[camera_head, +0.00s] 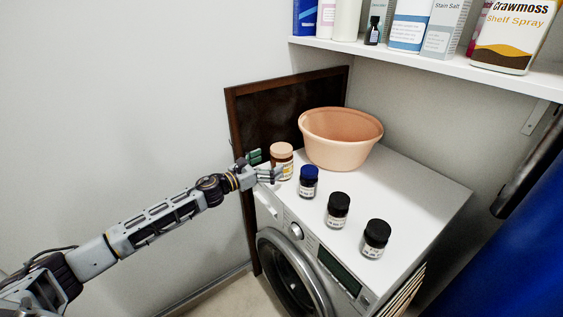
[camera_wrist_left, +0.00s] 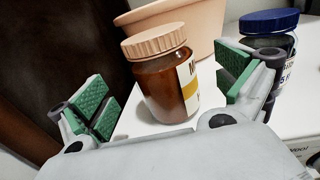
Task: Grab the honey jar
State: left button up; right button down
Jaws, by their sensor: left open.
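The honey jar (camera_head: 282,165) is an amber jar with a peach ribbed lid and a white and yellow label. It stands upright at the left front part of the washing machine's top. My left gripper (camera_head: 266,166) is open at the jar's left side. In the left wrist view the honey jar (camera_wrist_left: 168,88) shows upright between the two green-padded fingers of the left gripper (camera_wrist_left: 165,80), with visible gaps on both sides. How deep it sits between the fingers I cannot tell. My right gripper is not in view.
A blue-lidded jar (camera_head: 308,183) stands just right of the honey jar, close to one finger. Two black-lidded jars (camera_head: 337,211) (camera_head: 375,240) stand further right. A peach basin (camera_head: 340,140) is behind. A dark framed board (camera_head: 236,120) leans at the left. A shelf (camera_head: 430,62) hangs above.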

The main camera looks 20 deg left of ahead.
aim_at(281, 158)
pick_arm(q)
jog(key=shift+w+d, duration=0.1)
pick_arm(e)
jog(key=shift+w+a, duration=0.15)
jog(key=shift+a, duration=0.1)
pick_arm(q)
jog(key=shift+w, duration=0.1)
jog(key=shift+w+d, duration=0.35)
jog(key=shift+x, duration=1.75)
jog(key=shift+w+d+f, duration=0.15)
jog(key=shift+w+f, duration=0.05)
jog(key=shift+f, duration=0.05)
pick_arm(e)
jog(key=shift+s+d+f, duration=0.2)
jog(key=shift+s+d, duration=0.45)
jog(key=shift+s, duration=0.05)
pick_arm(q)
jog(key=shift+c, duration=0.4)
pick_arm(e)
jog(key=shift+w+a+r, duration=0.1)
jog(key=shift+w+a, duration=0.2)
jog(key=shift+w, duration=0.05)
